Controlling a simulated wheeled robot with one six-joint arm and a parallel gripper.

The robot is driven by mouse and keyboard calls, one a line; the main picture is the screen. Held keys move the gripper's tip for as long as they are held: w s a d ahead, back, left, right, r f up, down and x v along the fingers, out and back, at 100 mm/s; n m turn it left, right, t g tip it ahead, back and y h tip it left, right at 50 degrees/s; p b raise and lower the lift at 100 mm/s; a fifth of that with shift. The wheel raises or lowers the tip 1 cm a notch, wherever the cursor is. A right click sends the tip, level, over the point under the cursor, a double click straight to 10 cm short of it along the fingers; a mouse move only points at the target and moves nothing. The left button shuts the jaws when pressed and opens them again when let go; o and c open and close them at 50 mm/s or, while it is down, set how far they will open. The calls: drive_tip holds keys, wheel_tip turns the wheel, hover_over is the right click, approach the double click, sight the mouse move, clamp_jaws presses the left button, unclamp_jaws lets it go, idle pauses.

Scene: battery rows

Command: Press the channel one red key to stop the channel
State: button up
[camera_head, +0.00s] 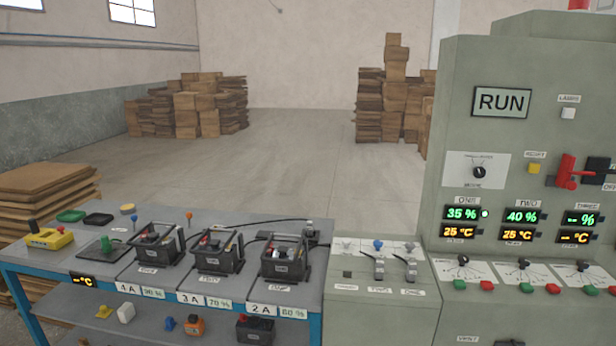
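The grey charger cabinet (455,110) stands at the right. On its sloped ledge, the channel one red key (487,286) sits right of a green key (459,285), below a dial (463,261). The channel one display (462,214) reads 35 %, with a lit green lamp (485,214) beside it and 25 °C below. Channel two's red key (553,288) is further right. A screen (502,102) reads RUN. My gripper is not in the head view.
A blue-framed bench (52,262) at the left holds several black batteries (286,260) with cables. A grey console with sockets (385,315) adjoins the cabinet. A red lever (566,172) sticks out at the cabinet's right. Open floor (290,150) lies behind.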

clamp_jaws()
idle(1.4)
